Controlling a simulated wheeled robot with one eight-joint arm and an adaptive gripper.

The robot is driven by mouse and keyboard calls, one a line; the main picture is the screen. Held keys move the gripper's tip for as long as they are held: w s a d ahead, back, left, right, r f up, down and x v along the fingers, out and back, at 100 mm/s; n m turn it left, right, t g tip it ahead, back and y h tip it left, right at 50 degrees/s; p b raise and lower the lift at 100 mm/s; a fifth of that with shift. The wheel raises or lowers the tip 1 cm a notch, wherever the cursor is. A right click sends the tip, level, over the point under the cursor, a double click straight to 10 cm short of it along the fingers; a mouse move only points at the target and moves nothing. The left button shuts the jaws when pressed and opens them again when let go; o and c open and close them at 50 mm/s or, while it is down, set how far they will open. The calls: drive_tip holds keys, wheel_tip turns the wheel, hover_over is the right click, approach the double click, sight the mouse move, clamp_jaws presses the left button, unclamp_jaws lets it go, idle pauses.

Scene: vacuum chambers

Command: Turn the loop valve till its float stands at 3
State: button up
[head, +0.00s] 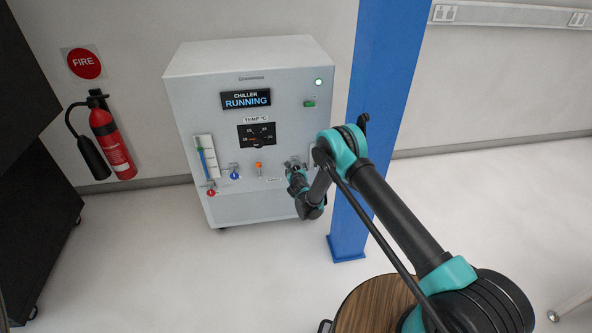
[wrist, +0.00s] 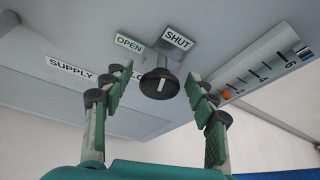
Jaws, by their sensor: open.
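The loop valve's black knob (wrist: 160,85) with a white pointer line shows in the wrist view, under the OPEN (wrist: 129,43) and SHUT (wrist: 177,38) labels. The pointer leans toward SHUT. My gripper (wrist: 157,88) is open, its two fingers on either side of the knob and apart from it. The scale (wrist: 262,68) is to the right, with an orange float (wrist: 227,95) at its lower-left end, near the start of the marks. In the head view my gripper (head: 296,170) is at the chiller's lower right front, where my arm hides the knob.
The chiller (head: 248,205) reads RUNNING. Its front also has a left flow gauge (head: 205,160), a blue valve (head: 234,172), a red valve (head: 211,190) and an orange part (head: 258,168). A blue post (head: 375,110) stands close right. A fire extinguisher (head: 110,140) hangs left.

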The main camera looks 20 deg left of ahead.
drive_tip(key=shift+r, duration=0.1)
wheel_tip(320, 180, up, 10)
drive_tip(key=shift+f, duration=0.1)
idle(0.3)
idle(0.4)
